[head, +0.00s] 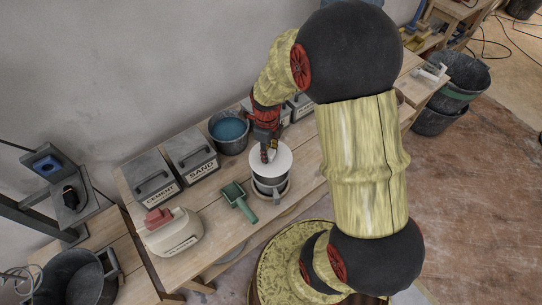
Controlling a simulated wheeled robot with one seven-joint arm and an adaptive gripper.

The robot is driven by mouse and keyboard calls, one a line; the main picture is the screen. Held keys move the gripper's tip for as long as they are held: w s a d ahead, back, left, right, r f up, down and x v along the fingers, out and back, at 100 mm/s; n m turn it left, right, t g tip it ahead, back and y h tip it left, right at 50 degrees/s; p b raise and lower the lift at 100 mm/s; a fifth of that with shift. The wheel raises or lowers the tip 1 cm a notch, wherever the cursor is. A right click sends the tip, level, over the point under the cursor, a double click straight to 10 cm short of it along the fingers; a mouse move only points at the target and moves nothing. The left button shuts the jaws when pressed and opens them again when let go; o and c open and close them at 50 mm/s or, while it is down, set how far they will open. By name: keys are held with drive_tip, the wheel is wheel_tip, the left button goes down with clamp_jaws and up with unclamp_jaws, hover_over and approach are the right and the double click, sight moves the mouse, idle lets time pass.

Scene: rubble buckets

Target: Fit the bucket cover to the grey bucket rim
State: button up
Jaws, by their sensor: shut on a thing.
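The exact grip point is too small to make out.
Behind stand a dark bucket of blue liquid (229,129) and lidded boxes marked SAND (199,165) and CEMENT (155,188). A green scoop (240,202) lies left of the grey bucket. A cream container with a red top (172,234) stands at the bench's left end.

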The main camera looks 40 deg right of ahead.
drive_tip(key=shift+s+a+r, duration=0.1)
drive_tip(key=shift+f+b, duration=1.7)
drive_tip(key=shift+f, duration=1.2)
drive_tip(key=shift+f, duration=0.25)
drive_tip(key=shift+f+b, duration=0.55)
drive_tip(key=shift+f, duration=0.35)
drive_tip(key=o, duration=1.2)
drive_tip(key=shift+o, duration=0.2)
wheel_tip(320, 180, up, 12)
drive_tip(key=shift+f, duration=0.1)
